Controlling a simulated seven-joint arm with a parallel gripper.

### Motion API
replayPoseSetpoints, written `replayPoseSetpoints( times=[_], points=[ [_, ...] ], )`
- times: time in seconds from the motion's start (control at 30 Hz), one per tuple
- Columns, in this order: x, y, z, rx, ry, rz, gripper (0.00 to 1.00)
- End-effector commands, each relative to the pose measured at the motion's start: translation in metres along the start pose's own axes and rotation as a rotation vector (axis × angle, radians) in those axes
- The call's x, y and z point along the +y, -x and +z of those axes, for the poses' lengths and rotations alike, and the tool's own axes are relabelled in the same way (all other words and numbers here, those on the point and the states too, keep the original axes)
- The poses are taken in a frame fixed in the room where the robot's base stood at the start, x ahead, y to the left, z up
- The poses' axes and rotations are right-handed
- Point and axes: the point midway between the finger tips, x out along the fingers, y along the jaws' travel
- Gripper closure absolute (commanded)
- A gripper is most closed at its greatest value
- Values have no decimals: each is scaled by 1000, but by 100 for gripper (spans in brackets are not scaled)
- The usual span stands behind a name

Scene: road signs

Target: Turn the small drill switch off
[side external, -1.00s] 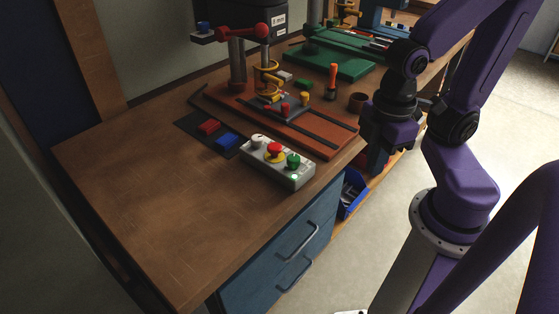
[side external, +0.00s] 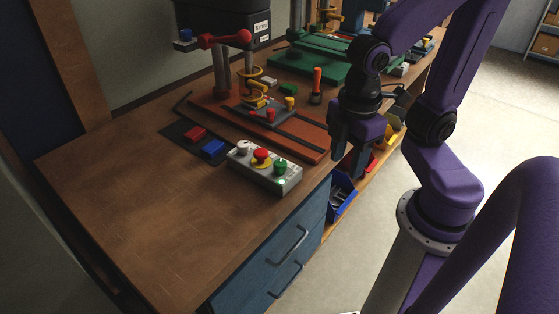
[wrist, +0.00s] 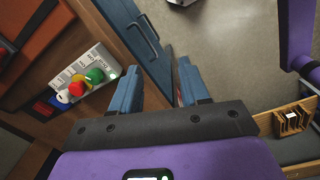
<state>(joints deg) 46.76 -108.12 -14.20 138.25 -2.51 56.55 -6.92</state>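The grey control box (side external: 264,172) sits at the table's front edge, before the small drill press with the orange-brown base (side external: 308,148). On it are a white knob (side external: 243,147), a red button on a yellow ring (side external: 262,156) and a green knob (side external: 280,167) with a lit spot beside it. In the wrist view, the box (wrist: 92,58) lies left of my fingers, with its white knob (wrist: 62,97), red button (wrist: 77,88) and green knob (wrist: 95,76). My gripper (side external: 352,160), also in the wrist view (wrist: 160,78), is open and empty, right of the box and apart from it.
Red (side external: 195,134) and blue (side external: 212,149) blocks lie on a dark mat left of the box. An orange-handled screwdriver (side external: 317,80) stands behind my gripper. Blue drawers (side external: 285,260) are below the table edge, and a blue bin (side external: 340,198) is below my gripper. The table's left part is clear.

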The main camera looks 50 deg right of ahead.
Motion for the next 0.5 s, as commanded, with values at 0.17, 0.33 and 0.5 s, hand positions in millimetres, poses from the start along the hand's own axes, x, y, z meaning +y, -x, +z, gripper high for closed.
replayPoseSetpoints(
  times=[0.17, 0.33, 0.5],
  points=[
    [42, 20, -43, -104, 225, 58, 55],
    [81, 40, -78, -222, 425, 90, 55],
    [108, 53, -100, -313, 556, 96, 55]
  ],
)
